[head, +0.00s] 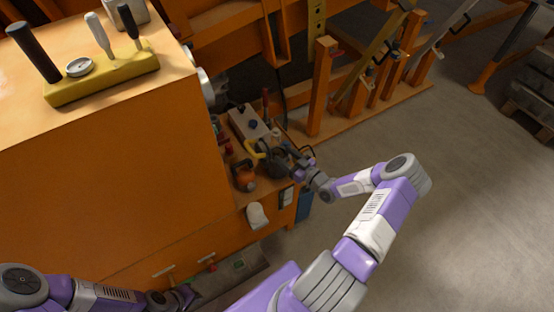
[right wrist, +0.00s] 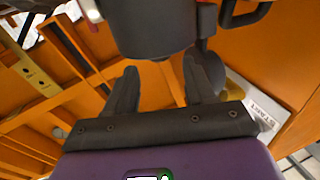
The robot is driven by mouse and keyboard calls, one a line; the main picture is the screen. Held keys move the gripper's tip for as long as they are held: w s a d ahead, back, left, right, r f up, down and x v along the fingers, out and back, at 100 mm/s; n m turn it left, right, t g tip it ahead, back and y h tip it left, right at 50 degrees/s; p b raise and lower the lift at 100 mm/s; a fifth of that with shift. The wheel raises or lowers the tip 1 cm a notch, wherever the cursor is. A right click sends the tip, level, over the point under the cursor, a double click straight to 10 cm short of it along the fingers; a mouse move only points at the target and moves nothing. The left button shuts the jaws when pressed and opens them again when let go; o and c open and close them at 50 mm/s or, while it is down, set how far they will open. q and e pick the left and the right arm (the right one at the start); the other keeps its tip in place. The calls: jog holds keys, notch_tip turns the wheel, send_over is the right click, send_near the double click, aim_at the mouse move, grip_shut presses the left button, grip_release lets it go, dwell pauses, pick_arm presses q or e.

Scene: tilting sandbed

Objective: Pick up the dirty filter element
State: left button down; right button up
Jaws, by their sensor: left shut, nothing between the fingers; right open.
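A dark grey cylinder (right wrist: 150,28) fills the top of the right wrist view, just beyond the fingertips. It also shows in the head view as a dark round body (head: 277,160) on the cluttered shelf. I cannot tell for certain whether it is the dirty filter element. My right gripper (right wrist: 163,82) is open, its two dark fingers spread below the cylinder with nothing clearly held. In the head view my right gripper (head: 299,165) is beside the dark body at the shelf's right edge. My left gripper (head: 184,296) is shut and empty, low at the left, away from the shelf.
The shelf also holds an orange-and-dark jar (head: 244,177), a yellow curved part (head: 254,149) and a pale box (head: 247,122). A yellow tool block (head: 105,76) stands on the orange cabinet (head: 120,155). Orange posts (head: 321,87) rise behind the shelf.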

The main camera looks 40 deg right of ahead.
aim_at(279, 153)
jog(key=w, duration=0.3)
jog(key=shift+w+a+f+b, duration=0.35)
jog(key=shift+w+f+b, duration=0.05)
jog(key=shift+w+a, duration=0.1)
jog(key=shift+w, duration=0.45)
jog(key=shift+r, duration=0.1)
grip_shut()
